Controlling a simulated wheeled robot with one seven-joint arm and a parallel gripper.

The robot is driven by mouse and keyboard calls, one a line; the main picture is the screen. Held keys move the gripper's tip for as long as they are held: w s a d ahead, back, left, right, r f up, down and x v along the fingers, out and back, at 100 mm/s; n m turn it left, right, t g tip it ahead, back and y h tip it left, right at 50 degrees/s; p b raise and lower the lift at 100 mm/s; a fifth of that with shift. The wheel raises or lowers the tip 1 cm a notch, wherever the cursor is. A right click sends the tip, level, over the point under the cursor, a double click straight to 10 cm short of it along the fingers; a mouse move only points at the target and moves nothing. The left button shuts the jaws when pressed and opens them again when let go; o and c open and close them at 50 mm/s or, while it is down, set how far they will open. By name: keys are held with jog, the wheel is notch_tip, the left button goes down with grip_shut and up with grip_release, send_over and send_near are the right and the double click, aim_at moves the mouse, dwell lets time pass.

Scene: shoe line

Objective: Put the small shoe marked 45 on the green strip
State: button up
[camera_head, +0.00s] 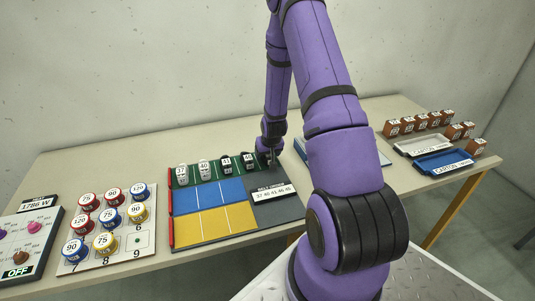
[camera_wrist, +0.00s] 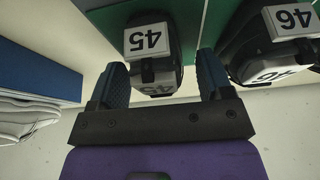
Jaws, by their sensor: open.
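The small dark shoe marked 45 (camera_wrist: 153,62) stands on the green strip (camera_wrist: 206,22) in the wrist view, with white number labels. My open gripper (camera_wrist: 162,72) has one finger on each side of it; I cannot tell whether they touch it. The dark shoe marked 46 (camera_wrist: 272,45) stands beside it, to the right of the right finger. In the head view my gripper (camera_head: 270,153) is at the right end of the green strip (camera_head: 192,166) and hides most of shoe 45.
Shoes marked 37 (camera_head: 182,174), 40 (camera_head: 205,169) and 41 (camera_head: 227,164) stand left on the strip. Blue (camera_head: 212,192) and yellow (camera_head: 208,223) areas lie in front, beside a number card (camera_head: 271,192). Numbered pots are left; carton trays (camera_head: 444,162) and brown blocks are right.

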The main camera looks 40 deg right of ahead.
jog(key=s+a+r+n, duration=0.1)
jog(key=s+a+r, duration=0.3)
jog(key=r, duration=0.7)
jog(key=s+a+r+n, duration=0.1)
jog(key=s+a+r, duration=0.1)
jog(key=a+r, duration=0.75)
jog(key=s+a+r+n, duration=0.1)
jog(key=s+a+r, duration=0.2)
jog(key=r, duration=1)
jog(key=s+a+r, duration=0.3)
jog(key=s, duration=0.3)
jog(key=s+a+r+n+y, duration=0.1)
jog(key=s+a+r, duration=0.3)
jog(key=s, duration=0.2)
jog(key=s+a+r+n+t+y, duration=0.1)
jog(key=s+a+r, duration=0.2)
jog(key=s, duration=0.3)
jog(key=shift+s+a+r, duration=0.2)
jog(key=shift+a+r, duration=0.05)
jog(key=shift+r, duration=0.35)
